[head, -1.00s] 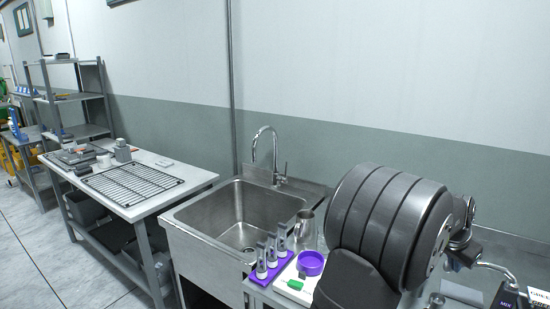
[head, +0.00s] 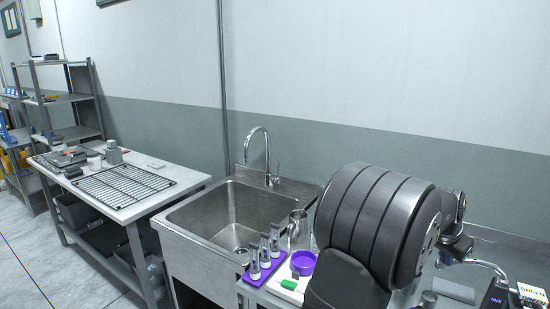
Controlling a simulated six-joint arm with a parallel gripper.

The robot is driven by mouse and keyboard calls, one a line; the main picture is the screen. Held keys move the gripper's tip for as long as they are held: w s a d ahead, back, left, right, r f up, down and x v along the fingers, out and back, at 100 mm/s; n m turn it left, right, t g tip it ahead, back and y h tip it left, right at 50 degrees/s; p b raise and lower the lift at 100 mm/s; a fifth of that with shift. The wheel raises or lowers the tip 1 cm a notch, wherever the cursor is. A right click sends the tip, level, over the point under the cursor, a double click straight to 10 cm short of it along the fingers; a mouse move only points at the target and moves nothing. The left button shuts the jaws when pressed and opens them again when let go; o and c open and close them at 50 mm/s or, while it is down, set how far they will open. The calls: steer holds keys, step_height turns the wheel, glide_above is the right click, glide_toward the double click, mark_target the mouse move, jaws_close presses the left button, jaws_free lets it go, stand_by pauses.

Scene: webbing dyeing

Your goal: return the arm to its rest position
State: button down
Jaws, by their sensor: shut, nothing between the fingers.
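A large dark grey ribbed part of my own arm (head: 375,225) fills the right foreground of the head view and hides part of the counter behind it. A metal joint (head: 455,232) shows just beyond its right side. My gripper's fingers are not visible in this view, so its place relative to the counter cannot be seen.
A steel sink (head: 235,210) with a curved tap (head: 257,150) stands in the middle. Beside it are a purple rack (head: 262,272) of small bottles, a purple ring (head: 303,262) and a metal jug (head: 297,225). A table with a black wire rack (head: 125,186) stands left.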

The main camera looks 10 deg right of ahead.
steer(key=s+a, duration=0.1)
steer(key=s, duration=0.6)
steer(key=shift+s+a+f, duration=0.25)
steer(key=shift+s+f, duration=0.15)
steer(key=c, duration=2.2)
jaws_free()
steer(key=c, duration=0.7)
jaws_free()
steer(key=o, duration=0.3)
steer(key=shift+w+a+f, duration=0.2)
steer(key=shift+w, duration=0.05)
steer(key=o, duration=0.4)
steer(key=w+a+f+n+t+h, duration=0.2)
steer(key=w+a, duration=0.1)
steer(key=a, duration=0.1)
steer(key=shift+w+a+f+t+h, duration=0.2)
steer(key=shift+w+t+h, duration=0.2)
steer(key=w+a+n+t+h, duration=0.2)
steer(key=a+n+t+h, duration=0.15)
steer(key=a, duration=0.55)
steer(key=x, duration=1)
steer(key=shift+w+m+y, duration=0.2)
steer(key=shift+m+y, duration=0.15)
steer(key=shift+m, duration=0.1)
steer(key=shift+s+a+r+t, duration=0.1)
steer(key=shift+a+r+t, duration=0.05)
steer(key=shift+r+t, duration=0.1)
